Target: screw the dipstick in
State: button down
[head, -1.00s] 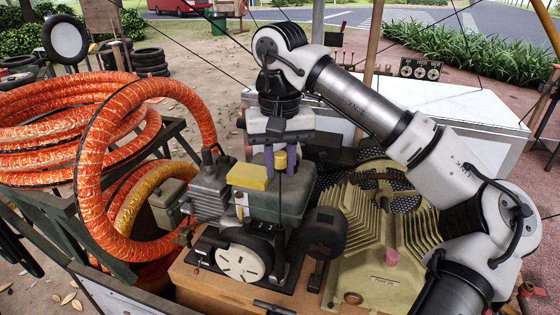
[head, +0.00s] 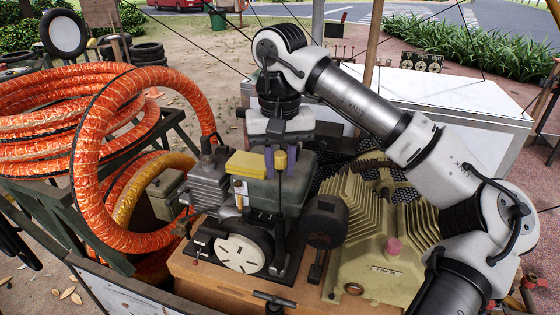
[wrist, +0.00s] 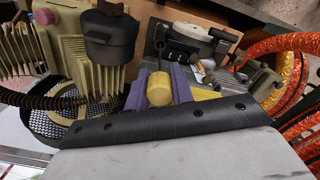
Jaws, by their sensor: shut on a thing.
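My gripper (head: 280,161) points straight down in the head view, in front of the engine's grey-green tank (head: 258,190). Its two purple fingers are shut on the yellow knob of the dipstick (head: 280,159), one on each side. A thin dark rod runs down from the knob in front of the tank. In the wrist view the dipstick's yellow knob (wrist: 159,89) sits between the purple finger pads (wrist: 181,84), with a dark rod beyond it. I cannot tell whether the rod's lower end is inside the engine, as the opening does not show clearly.
The engine's white-faced flywheel (head: 240,253) and a black cylinder (head: 325,221) stand close below the gripper. A ribbed olive pump (head: 385,245) is on the right. Orange hose coils (head: 90,150) fill the left. A yellow cap (head: 247,164) tops the tank beside the fingers.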

aim_at(280, 213)
jog(key=shift+f+b, duration=4.7)
jog(key=shift+f, duration=1.8)
jog(key=shift+m, duration=1.4)
jog(key=shift+m+b, duration=0.35)
jog(key=shift+m, duration=0.25)
jog(key=shift+r+m, duration=0.1)
jog(key=shift+m, duration=0.8)
jog(key=shift+m+b, duration=0.3)
jog(key=shift+m, duration=1.1)
